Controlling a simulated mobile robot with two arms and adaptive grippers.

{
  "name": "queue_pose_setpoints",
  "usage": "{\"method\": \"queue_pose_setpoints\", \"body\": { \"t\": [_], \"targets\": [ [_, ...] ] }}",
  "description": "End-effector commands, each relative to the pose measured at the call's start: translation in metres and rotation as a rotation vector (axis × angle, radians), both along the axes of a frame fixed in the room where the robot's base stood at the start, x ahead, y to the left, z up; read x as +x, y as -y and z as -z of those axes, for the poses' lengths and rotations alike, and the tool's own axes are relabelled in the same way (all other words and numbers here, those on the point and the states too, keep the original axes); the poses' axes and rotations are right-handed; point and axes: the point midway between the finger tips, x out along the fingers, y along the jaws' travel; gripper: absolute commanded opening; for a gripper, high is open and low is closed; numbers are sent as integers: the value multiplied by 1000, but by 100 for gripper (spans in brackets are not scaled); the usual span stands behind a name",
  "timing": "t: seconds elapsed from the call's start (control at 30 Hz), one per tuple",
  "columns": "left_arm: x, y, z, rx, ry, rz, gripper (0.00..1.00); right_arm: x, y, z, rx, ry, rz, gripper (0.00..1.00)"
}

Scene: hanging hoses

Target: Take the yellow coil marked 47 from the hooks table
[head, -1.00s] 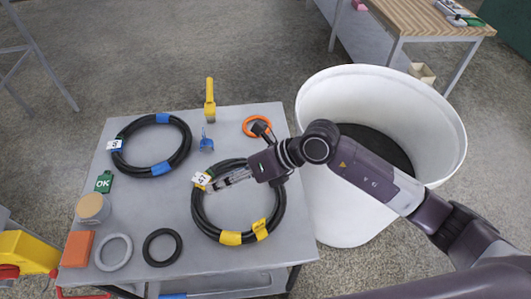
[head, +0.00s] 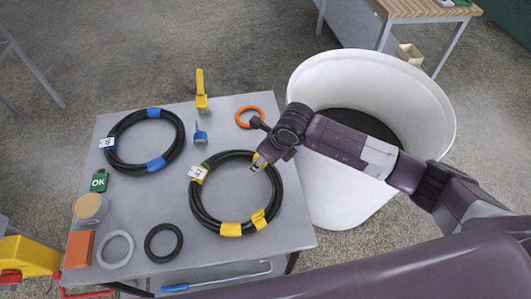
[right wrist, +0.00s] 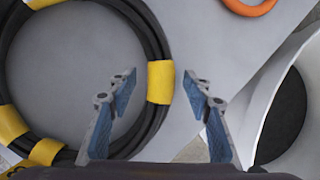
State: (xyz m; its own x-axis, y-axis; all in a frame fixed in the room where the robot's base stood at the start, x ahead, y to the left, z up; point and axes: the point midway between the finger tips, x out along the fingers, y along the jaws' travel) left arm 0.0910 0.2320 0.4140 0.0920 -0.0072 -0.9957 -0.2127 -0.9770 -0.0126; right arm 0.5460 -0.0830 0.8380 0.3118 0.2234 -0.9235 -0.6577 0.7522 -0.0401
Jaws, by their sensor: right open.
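The coil marked 47 (head: 204,215) is a black hose with yellow tape bands and a white tag (head: 197,173) at its left. It lies flat on the grey table (head: 285,235). My right gripper (head: 259,165) points down over the coil's upper right part. In the right wrist view the gripper (right wrist: 160,80) is open and empty. Its fingers appear on either side of a yellow-taped stretch of the coil (right wrist: 159,97), one towards the inside, one towards the outside. I cannot tell how far above the hose the tips are. My left gripper is not in view.
A blue-taped coil (head: 178,137) lies at the table's back left. An orange ring (head: 239,122), grey ring (head: 130,250), small black ring (head: 178,243) and orange block (head: 78,250) lie around. A large white bin (head: 330,200) stands right of the table.

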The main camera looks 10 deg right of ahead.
Motion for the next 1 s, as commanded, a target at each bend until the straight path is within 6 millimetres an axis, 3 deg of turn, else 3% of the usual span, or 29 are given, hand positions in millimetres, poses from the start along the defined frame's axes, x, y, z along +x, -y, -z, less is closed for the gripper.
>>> {"method": "queue_pose_setpoints", "body": {
  "t": [0.33, 0.77, 0.93, 0.97, 1.0],
  "targets": [
    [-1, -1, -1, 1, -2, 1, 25, 1, -2, 5, 1, -1, 0, 46],
    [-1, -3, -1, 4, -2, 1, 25, 1, -1, 5, 1, -1, 0, 0],
    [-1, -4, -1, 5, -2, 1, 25, 1, -1, 4, 1, 0, 0, 0],
    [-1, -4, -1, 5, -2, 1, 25, 1, -1, 4, 1, 0, 0, 23],
    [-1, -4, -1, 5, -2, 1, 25, 1, -1, 4, 1, 0, 0, 18]
  ]
}}
